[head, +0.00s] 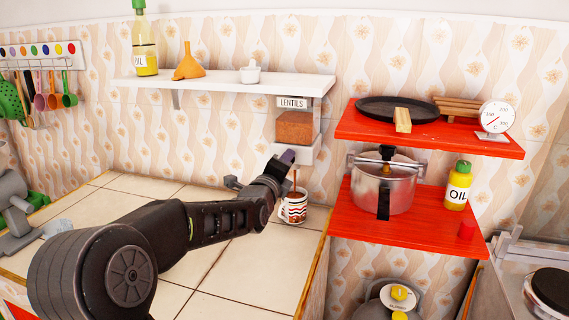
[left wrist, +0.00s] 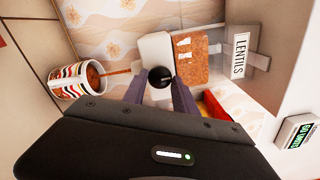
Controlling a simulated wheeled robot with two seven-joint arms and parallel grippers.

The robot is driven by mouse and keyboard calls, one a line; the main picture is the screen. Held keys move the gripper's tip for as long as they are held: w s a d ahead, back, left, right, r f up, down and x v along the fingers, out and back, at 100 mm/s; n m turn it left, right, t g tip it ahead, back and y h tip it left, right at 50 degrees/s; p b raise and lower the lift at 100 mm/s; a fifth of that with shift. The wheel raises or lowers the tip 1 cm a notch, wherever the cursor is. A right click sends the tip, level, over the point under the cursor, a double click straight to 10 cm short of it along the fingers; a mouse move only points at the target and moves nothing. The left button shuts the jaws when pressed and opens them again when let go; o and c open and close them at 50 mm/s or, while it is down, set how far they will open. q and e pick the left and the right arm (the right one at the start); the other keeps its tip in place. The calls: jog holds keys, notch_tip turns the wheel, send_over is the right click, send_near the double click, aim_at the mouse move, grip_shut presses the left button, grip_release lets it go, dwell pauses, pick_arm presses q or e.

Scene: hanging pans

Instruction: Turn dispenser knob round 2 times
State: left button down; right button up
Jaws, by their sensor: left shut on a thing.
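The lentils dispenser (head: 294,126) hangs on the wall under the white shelf, with a clear bin of brown lentils above a white base (head: 308,154). In the left wrist view the dispenser's LENTILS label (left wrist: 238,52) and its white base (left wrist: 157,48) show. The round black dispenser knob (left wrist: 160,77) sits between the fingertips of my left gripper (left wrist: 160,88), which is shut on it. In the head view my left gripper (head: 283,160) is at the front of the base and hides the knob. My right gripper is in neither view.
Red shelves (head: 345,222) with a pot (head: 370,190) and an oil bottle (head: 458,187) are to the right. The white shelf (head: 220,83) is above.

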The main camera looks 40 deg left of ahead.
pick_arm(q)
jog(key=shift+m, duration=0.3)
jog(key=c, duration=1)
grip_release()
jog(key=v, duration=0.8)
jog(key=shift+b, duration=0.4)
jog(key=shift+w, duration=0.1)
